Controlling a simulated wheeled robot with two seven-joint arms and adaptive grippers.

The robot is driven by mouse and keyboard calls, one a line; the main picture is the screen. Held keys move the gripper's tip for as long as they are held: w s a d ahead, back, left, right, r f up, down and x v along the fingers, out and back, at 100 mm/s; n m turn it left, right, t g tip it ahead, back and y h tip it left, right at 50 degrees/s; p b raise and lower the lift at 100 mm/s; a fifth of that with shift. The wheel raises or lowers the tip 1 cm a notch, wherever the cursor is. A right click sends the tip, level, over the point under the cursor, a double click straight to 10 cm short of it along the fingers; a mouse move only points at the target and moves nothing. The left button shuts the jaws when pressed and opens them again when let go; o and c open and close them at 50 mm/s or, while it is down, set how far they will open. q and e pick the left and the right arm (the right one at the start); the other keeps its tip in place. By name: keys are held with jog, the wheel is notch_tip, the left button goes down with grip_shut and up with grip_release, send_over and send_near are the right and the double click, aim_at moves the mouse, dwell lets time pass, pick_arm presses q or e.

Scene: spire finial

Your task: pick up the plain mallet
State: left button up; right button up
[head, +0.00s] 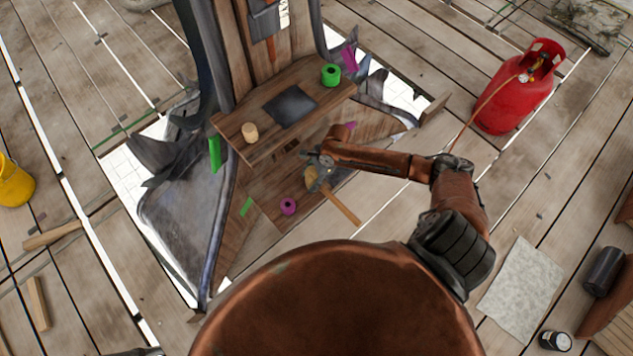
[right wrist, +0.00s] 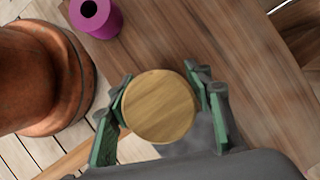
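The plain mallet (head: 345,209) lies at the lower wooden shelf, its pale handle slanting down to the right. My right gripper (head: 319,172) is at its head, coming from above. In the right wrist view the round wooden end of the mallet head (right wrist: 159,106) sits between the two green-padded fingers (right wrist: 163,100). The fingers are spread about as wide as the head, one on each side and very close to it. Whether both pads press on it cannot be told.
A magenta spool (head: 288,206) lies near the mallet and shows in the wrist view (right wrist: 95,17). The upper shelf (head: 330,101) holds a wooden cylinder (head: 249,133), a dark plate (head: 290,106) and a green ring (head: 330,75). A red gas bottle (head: 513,95) stands at right.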

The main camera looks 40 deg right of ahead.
jog(key=shift+d, duration=0.1)
jog(key=c, duration=0.8)
jog(key=shift+c, duration=0.3)
